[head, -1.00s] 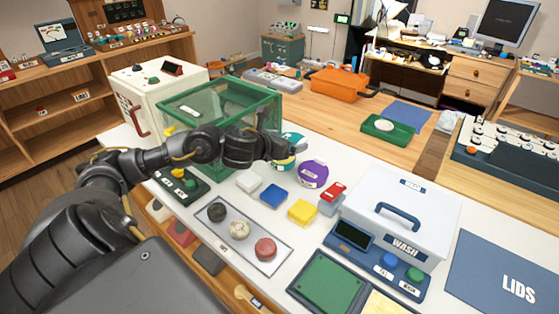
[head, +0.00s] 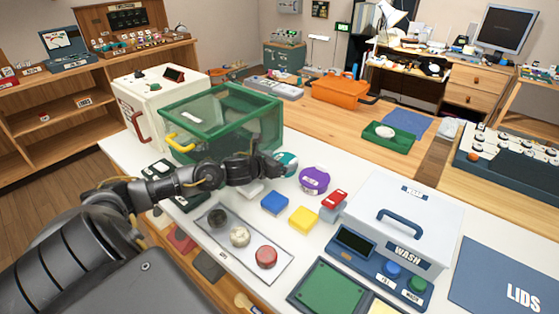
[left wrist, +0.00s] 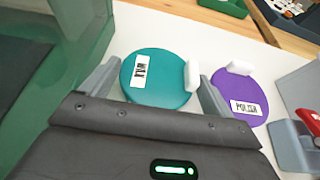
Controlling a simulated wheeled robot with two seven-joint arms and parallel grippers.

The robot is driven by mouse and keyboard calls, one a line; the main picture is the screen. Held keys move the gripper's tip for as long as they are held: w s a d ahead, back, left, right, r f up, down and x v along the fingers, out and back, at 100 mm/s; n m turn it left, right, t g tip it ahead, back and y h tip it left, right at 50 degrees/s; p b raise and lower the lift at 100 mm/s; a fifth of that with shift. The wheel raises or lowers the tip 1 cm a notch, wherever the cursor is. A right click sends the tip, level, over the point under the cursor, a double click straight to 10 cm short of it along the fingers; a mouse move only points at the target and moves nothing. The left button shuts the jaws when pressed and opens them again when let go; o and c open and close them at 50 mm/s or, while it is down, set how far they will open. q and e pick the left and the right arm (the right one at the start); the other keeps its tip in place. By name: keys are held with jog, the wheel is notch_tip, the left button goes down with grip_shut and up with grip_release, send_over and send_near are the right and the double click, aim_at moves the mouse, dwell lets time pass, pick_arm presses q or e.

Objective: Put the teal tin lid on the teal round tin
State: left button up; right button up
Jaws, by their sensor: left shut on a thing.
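The teal tin lid (left wrist: 155,85) is a round disc with a white WAX label and a white knob near its right edge. In the left wrist view it lies between the two fingers of my left gripper (left wrist: 155,88), which is shut on it. In the head view my left gripper (head: 278,167) is at the teal piece (head: 290,160), beside the green-framed clear box. I cannot make out the teal round tin apart from the lid; whether it is beneath the lid is hidden. My right gripper is not in view.
A purple round piece labelled POLISH (head: 313,180) stands close to the right. The green-framed clear box (head: 215,125) is close on the left. Blue (head: 274,202) and yellow (head: 303,218) blocks lie in front. A white WASH box (head: 405,215) and a blue LIDS mat (head: 505,275) are farther right.

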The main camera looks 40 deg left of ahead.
pick_arm(q)
jog(key=o, duration=0.8)
jog(key=shift+c, duration=0.2)
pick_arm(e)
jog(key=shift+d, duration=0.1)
pick_arm(q)
jog(key=shift+s, duration=0.1)
jog(key=b+v, duration=0.1)
jog(key=v, duration=0.8)
jog(key=shift+s+d, duration=0.1)
jog(key=shift+s, duration=0.05)
jog(key=shift+s+r, duration=0.3)
jog(key=shift+s, duration=0.3)
jog(key=shift+s+r, duration=0.3)
jog(key=shift+s, duration=0.2)
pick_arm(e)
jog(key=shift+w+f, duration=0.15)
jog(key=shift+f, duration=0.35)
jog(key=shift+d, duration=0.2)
